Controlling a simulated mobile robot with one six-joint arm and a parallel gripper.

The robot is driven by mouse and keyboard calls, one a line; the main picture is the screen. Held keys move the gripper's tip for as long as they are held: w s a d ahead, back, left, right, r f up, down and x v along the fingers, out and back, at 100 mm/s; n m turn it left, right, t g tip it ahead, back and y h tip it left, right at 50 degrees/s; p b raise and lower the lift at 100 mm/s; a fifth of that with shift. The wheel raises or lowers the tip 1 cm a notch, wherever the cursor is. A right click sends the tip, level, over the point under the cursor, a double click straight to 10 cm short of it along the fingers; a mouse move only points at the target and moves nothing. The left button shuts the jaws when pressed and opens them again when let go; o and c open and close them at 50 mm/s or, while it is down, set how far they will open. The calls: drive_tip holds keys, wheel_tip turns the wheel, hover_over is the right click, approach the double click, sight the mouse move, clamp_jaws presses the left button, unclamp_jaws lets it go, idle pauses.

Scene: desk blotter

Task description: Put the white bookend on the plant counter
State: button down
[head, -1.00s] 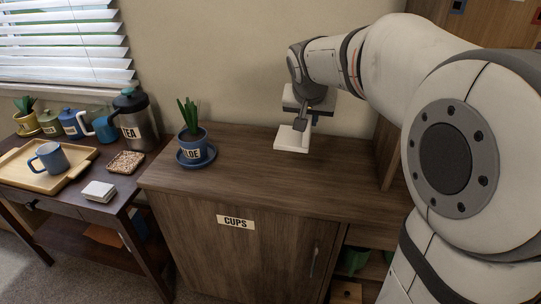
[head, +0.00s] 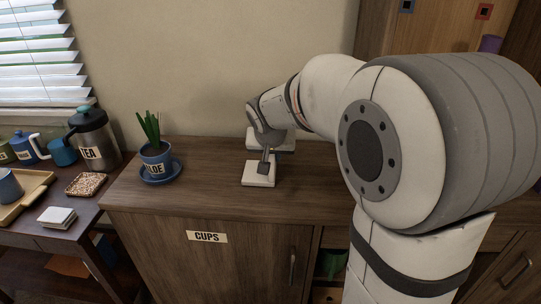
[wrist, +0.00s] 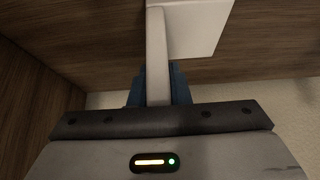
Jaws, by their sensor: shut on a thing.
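The white bookend (head: 257,179) is in my gripper (head: 265,164), over the wooden plant counter (head: 212,196), right of the potted aloe. My gripper points down and is shut on the bookend's upright plate. In the wrist view the bookend (wrist: 197,24) shows its thin upright between the blue fingers (wrist: 152,97), with its flat base plate beyond. The base plate looks level and very low at the counter top. I cannot tell whether it touches.
A blue pot with an aloe (head: 155,163) stands on a blue saucer at the counter's left. A tall wooden cabinet rises to the right, and the wall is behind. A lower side table (head: 85,218) at left holds a tea press, coasters and mugs. The counter's middle front is clear.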

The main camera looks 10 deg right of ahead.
drive_tip(key=shift+f, duration=0.15)
drive_tip(key=c, duration=1.4)
unclamp_jaws()
drive_tip(key=shift+o, duration=0.2)
drive_tip(key=p+v, duration=0.3)
drive_tip(key=v, duration=0.8)
drive_tip(key=s+f+n+g+y, duration=0.1)
drive_tip(key=s+f+g, duration=0.1)
drive_tip(key=s+f, duration=0.4)
drive_tip(key=s+d+f+n+g+y, duration=0.1)
drive_tip(key=s+f, duration=0.5)
drive_tip(key=s, duration=0.8)
drive_tip(key=shift+f+n+g, duration=0.2)
drive_tip(key=shift+n+g, duration=0.5)
drive_tip(key=shift+n, duration=0.1)
drive_tip(key=shift+s, duration=0.15)
